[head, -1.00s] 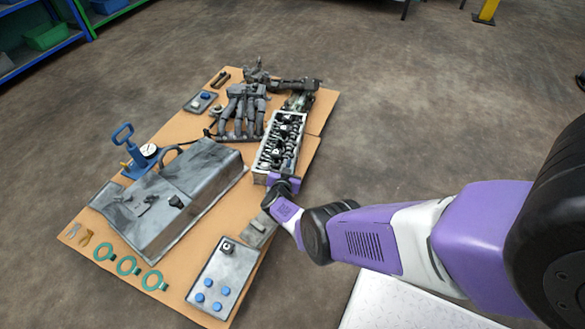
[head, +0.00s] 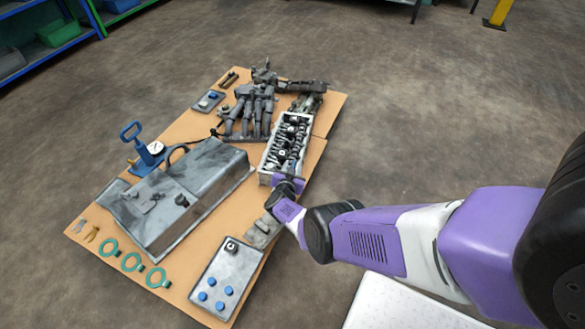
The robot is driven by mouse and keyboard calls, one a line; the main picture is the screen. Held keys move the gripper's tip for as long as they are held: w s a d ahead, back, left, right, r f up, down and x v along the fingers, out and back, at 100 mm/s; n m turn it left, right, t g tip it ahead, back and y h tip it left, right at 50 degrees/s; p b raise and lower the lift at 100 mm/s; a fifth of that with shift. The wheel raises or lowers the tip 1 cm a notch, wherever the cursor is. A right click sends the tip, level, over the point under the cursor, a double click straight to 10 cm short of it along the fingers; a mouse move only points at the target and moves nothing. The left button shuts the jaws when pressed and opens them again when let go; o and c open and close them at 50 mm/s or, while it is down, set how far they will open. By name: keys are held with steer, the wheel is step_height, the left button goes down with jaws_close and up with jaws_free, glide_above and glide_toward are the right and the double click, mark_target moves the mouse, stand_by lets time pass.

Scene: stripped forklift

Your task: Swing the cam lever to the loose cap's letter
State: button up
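The open engine head (head: 265,168), a pale metal box with dark valve parts inside, lies on the brown board right of the middle. My gripper (head: 286,182) is at its near end, partly hidden by my own wrist. I cannot make out its fingers or whether it holds anything. A grey tray (head: 232,272) at the board's near edge holds several blue caps (head: 211,281) and one dark-and-white piece (head: 231,246). No cam lever or letters can be made out at this size.
A grey metal cover (head: 180,195) fills the board's left middle. A blue hand pump with gauge (head: 142,150) stands behind it. Green rings (head: 131,262) lie at the near left edge. Dark manifold pipes (head: 255,108) lie at the back. The floor (head: 430,120) to the right is clear.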

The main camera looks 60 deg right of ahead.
steer(key=shift+a, duration=0.1)
steer(key=p+v, duration=0.6)
steer(key=v, duration=0.1)
steer(key=shift+s+a, duration=0.15)
steer(key=shift+a, duration=0.15)
steer(key=shift+r, duration=0.15)
